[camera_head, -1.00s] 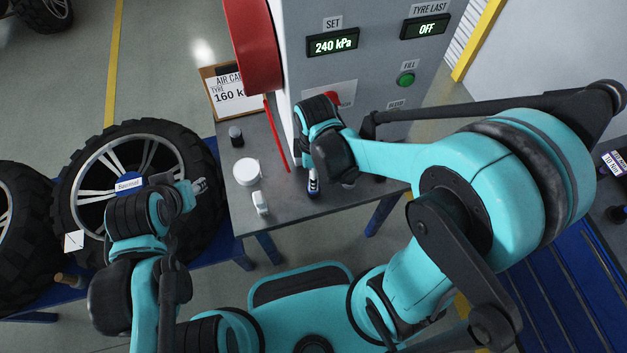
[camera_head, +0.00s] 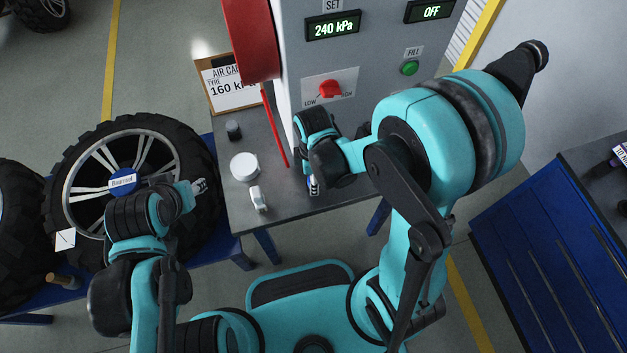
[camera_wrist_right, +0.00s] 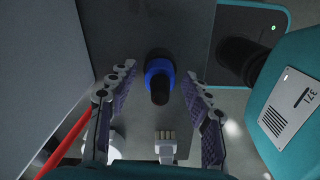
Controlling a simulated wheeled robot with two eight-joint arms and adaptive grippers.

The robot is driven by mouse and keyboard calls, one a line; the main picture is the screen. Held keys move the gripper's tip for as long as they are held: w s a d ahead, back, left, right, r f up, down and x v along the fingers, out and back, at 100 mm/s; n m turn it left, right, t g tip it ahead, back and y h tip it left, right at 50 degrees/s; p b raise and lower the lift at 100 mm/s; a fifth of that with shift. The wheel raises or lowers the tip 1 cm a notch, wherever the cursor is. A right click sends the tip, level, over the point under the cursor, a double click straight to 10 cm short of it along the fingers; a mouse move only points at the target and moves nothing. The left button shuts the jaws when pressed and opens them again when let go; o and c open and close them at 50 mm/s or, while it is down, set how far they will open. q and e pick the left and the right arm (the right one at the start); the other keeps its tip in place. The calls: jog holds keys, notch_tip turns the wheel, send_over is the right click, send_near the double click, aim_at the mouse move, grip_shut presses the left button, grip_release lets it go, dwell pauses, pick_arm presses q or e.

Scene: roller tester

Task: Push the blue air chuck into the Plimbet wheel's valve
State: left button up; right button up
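The air chuck (camera_wrist_right: 159,72), black with a blue collar, stands on the bench between the fingers of my right gripper (camera_wrist_right: 158,82) in the right wrist view. The gripper is open, with a gap on both sides of the chuck. In the head view my right gripper (camera_head: 314,184) points down at the bench and mostly hides the chuck. My left gripper (camera_head: 200,186) is beside a wheel (camera_head: 88,143) whose blue hub label does not read Plimbet; its finger opening is unclear. Another wheel (camera_head: 18,230) is cut off at the left edge. No valve can be made out.
The tester cabinet (camera_head: 370,60) reads 240 kPa, with a red knob and green button. A card (camera_head: 228,88) reads about 160 kPa. A white round item (camera_head: 245,166), a small white object (camera_head: 258,199) and a dark cylinder (camera_head: 233,130) stand on the grey bench (camera_head: 285,205).

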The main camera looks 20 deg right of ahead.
grip_shut()
jog(key=shift+r, duration=0.1)
jog(key=shift+r, duration=0.25)
notch_tip(320, 180, up, 4)
jog(key=p, duration=0.2)
jog(key=shift+p, duration=0.4)
jog(key=s+d+r+p, duration=0.2)
jog(key=d+r, duration=0.4)
jog(key=d, duration=0.5)
jog(key=shift+s+d+r+p, duration=0.2)
jog(key=shift+s+p, duration=0.2)
jog(key=shift+p, duration=0.5)
